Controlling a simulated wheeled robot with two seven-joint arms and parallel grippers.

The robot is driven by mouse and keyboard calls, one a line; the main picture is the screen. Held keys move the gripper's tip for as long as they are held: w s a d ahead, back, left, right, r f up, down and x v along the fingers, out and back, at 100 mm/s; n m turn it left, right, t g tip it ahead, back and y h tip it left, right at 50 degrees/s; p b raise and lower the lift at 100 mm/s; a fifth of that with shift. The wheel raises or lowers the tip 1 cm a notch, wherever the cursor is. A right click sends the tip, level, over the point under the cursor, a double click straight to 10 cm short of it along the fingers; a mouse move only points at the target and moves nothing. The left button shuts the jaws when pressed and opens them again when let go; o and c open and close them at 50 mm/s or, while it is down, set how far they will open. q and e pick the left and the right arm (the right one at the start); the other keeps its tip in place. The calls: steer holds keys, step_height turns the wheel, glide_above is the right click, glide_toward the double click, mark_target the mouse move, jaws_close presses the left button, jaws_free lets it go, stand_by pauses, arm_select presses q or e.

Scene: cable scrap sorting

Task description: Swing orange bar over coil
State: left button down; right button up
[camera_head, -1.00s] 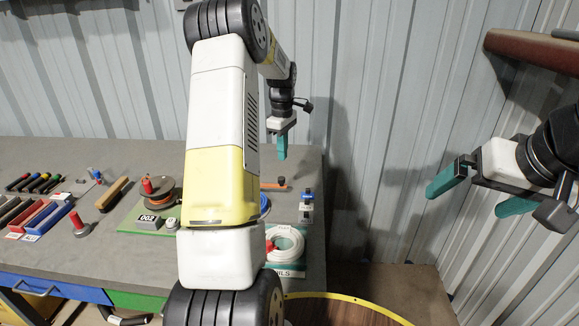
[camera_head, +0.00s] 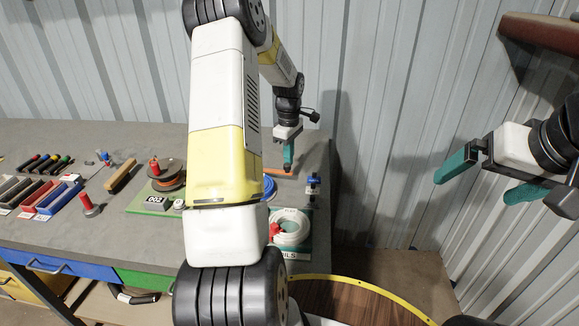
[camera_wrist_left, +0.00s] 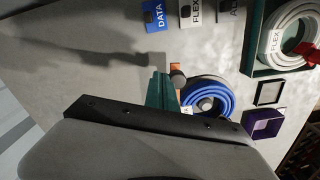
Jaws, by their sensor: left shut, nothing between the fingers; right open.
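The orange bar (camera_head: 275,171) lies at the right end of the bench, near the blue coil (camera_head: 268,187). In the left wrist view, a short orange part (camera_wrist_left: 176,66) and a dark knob show beside the blue coil (camera_wrist_left: 225,98), which has a grey hub. My left gripper (camera_head: 288,166) is shut and empty, pointing down at the bar; its fingers (camera_wrist_left: 160,90) hide part of it. I cannot tell whether they touch it. My arm hides part of the coil in the head view. My right gripper (camera_head: 480,178) is open and empty, off to the right, away from the bench.
A white coil (camera_head: 290,227) with a red clip sits in a green tray at the bench's front right. A small labelled post (camera_head: 313,186) stands at the right edge. A spool (camera_head: 168,175) on a green board and coloured bins (camera_head: 58,196) lie left.

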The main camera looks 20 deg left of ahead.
mark_target(287, 166)
arm_select(q)
steer(key=s, duration=0.3)
steer(key=shift+s+d, duration=0.25)
steer(key=shift+d, duration=0.05)
steer(key=shift+s, duration=1.25)
steer(key=s, duration=0.4)
steer(key=shift+a, duration=0.3)
steer(key=shift+s+a, duration=0.2)
steer(key=shift+s, duration=0.25)
steer(key=shift+s+a, duration=0.2)
steer(key=shift+s, duration=0.35)
steer(key=shift+w+d, duration=0.2)
steer(key=shift+w, duration=0.35)
step_height(287, 166, up, 6)
